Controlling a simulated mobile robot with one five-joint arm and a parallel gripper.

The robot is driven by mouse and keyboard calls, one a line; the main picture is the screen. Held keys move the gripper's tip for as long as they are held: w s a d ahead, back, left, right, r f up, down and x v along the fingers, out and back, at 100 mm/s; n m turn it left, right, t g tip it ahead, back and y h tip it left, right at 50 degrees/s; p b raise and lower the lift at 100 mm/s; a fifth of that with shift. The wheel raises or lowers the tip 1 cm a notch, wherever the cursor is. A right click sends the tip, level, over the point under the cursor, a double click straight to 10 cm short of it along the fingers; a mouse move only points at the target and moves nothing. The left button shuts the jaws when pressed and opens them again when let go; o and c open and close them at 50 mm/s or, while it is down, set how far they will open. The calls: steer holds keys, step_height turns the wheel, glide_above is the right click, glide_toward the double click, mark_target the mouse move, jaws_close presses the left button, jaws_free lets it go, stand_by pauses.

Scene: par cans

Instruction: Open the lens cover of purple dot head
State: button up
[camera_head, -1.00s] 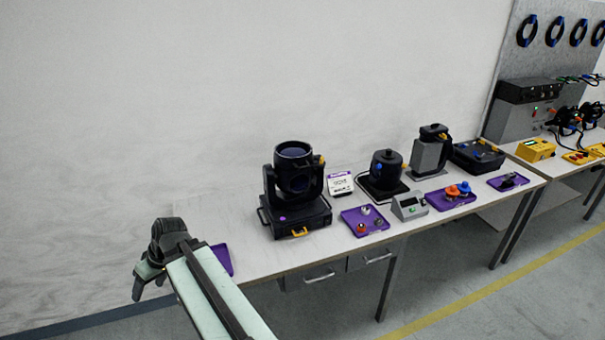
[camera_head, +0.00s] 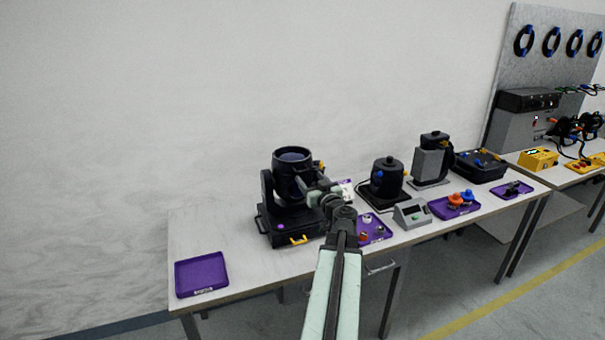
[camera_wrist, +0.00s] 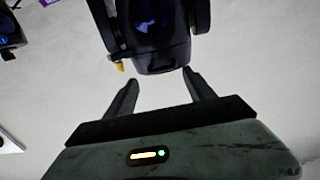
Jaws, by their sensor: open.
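The purple dot head (camera_head: 292,177) is a black moving-head lamp on a black base at the left part of the bench. A small purple dot (camera_head: 281,228) shows on its base. Its round lens end faces up. My gripper (camera_head: 304,186) is at the front right of the lamp's head, and whether it touches cannot be told. In the wrist view my gripper (camera_wrist: 158,88) has its two fingers apart with nothing between them. The dark lamp head (camera_wrist: 158,40) with a bluish lens lies just beyond the fingertips, and a yellow tab (camera_wrist: 119,67) is at its lower left.
An empty purple tray (camera_head: 202,274) lies at the bench's left end. Right of the lamp are a purple tray with small parts (camera_head: 380,229), a grey box (camera_head: 411,212) and a black canister (camera_head: 387,176). Bench surface between the left tray and lamp is clear.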

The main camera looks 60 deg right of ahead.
mark_target(304, 171)
steer(key=x, duration=0.6)
steer(key=shift+w+d, duration=0.2)
steer(key=shift+w, duration=0.15)
jaws_close()
